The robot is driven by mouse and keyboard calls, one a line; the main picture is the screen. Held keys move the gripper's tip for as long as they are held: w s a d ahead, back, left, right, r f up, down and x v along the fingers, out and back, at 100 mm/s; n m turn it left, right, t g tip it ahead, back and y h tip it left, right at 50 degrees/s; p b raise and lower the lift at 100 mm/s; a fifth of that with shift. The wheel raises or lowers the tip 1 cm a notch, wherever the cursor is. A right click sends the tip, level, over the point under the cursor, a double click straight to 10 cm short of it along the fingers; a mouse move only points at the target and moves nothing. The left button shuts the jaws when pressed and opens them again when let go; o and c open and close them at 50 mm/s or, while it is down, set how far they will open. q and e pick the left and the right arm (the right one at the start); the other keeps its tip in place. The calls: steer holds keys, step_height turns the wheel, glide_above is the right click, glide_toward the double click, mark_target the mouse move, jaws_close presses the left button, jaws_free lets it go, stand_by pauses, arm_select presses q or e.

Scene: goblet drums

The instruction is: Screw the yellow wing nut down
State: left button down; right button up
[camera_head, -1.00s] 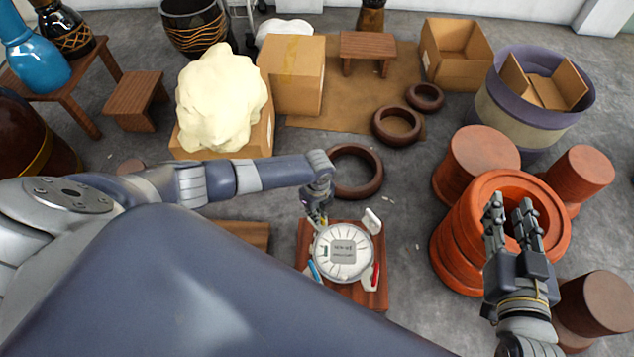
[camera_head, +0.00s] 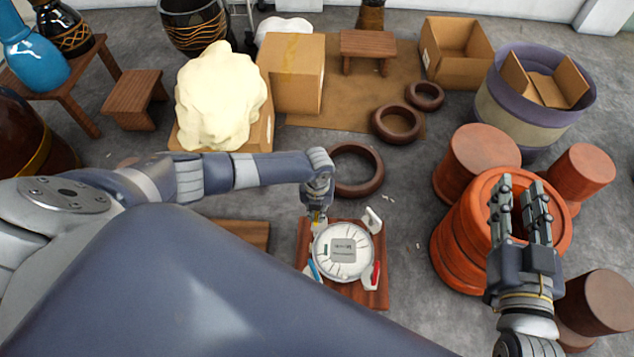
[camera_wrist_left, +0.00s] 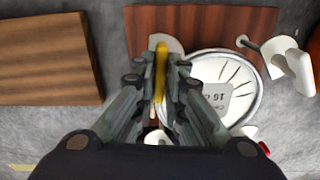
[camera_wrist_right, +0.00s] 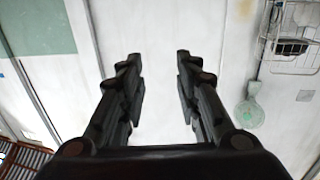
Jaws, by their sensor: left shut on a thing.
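The yellow wing nut (camera_wrist_left: 161,68) is between the fingers of my left gripper (camera_wrist_left: 163,85), which is shut on it, in the left wrist view. In the head view my left gripper (camera_head: 318,212) points down at the top left edge of a round white drum head (camera_head: 343,251) on a reddish-brown wooden board (camera_head: 370,298). The fingers hide most of the nut and whatever is under it. A white knob (camera_wrist_left: 300,70) on a rod stands at another corner. My right gripper (camera_head: 522,205) is open and empty, raised in front of an orange drum; its parted fingers show in the right wrist view (camera_wrist_right: 158,85).
Blue (camera_head: 313,271) and red (camera_head: 376,274) parts sit at the near corners of the drum head. A dark ring (camera_head: 355,185) lies behind the board. A wooden plank (camera_head: 243,234) lies left of it. Orange drums (camera_head: 470,250) stand to the right.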

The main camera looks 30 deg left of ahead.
mark_target(317, 213)
arm_select(q)
steer(key=shift+d+m, duration=0.15)
steer(key=shift+m, duration=0.45)
arm_select(e)
steer(key=shift+w+a+r, duration=0.1)
steer(key=shift+r, duration=0.45)
arm_select(q)
steer(key=shift+s, duration=0.1)
arm_select(e)
steer(key=shift+f, duration=0.15)
arm_select(q)
steer(key=c, duration=1.7)
jaws_free()
steer(key=shift+o, duration=0.2)
steer(key=shift+r, duration=0.1)
arm_select(e)
steer(key=shift+f, duration=0.15)
arm_select(q)
step_height(317, 213, up, 12)
